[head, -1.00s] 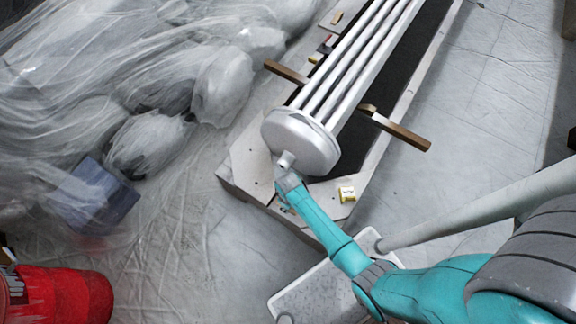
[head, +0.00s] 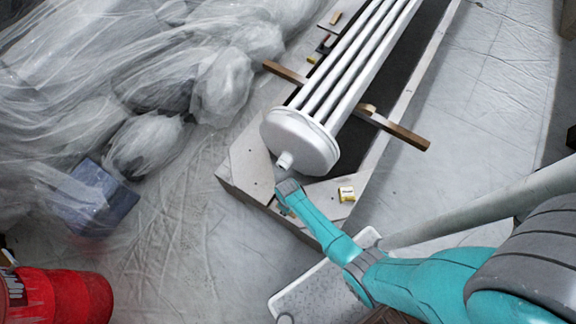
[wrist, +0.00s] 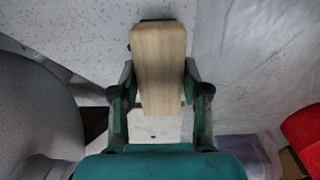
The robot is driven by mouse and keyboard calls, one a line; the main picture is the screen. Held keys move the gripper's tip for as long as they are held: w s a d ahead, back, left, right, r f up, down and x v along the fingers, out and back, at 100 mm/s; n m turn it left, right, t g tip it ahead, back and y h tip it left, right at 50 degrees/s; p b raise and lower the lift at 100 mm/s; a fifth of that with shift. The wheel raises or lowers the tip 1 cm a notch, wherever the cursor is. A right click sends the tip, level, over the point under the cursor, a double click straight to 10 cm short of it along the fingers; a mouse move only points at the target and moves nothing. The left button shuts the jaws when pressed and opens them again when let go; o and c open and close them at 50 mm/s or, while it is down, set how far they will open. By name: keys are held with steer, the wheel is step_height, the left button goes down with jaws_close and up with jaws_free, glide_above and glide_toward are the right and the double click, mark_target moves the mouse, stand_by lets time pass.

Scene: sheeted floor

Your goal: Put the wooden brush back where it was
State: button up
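The wooden brush shows in the wrist view as a flat pale wooden piece (wrist: 160,50), upright in the picture between the fingers. My gripper (wrist: 160,82) has a finger against each side of it. Any bristles are hidden. In the head view the end of my arm is over the near corner of the wooden pallet (head: 250,150), just below the short nozzle of the grey tube bundle (head: 300,140). The fingers and the brush are hidden there. The wrist view shows a pale speckled surface beyond the brush; I cannot tell the gap between them.
The tube bundle's round end (wrist: 35,110) is close on the left in the wrist view. A small yellow-and-white box (head: 346,194) lies on the pallet. A pale tray (head: 315,292) is below my arm. A red container (head: 70,295) and plastic-sheeted objects (head: 150,140) stand left.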

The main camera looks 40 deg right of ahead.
steer(key=o, duration=0.3)
steer(key=shift+o, duration=0.2)
steer(key=shift+r, duration=0.1)
step_height(320, 180, up, 12)
stand_by(0.5)
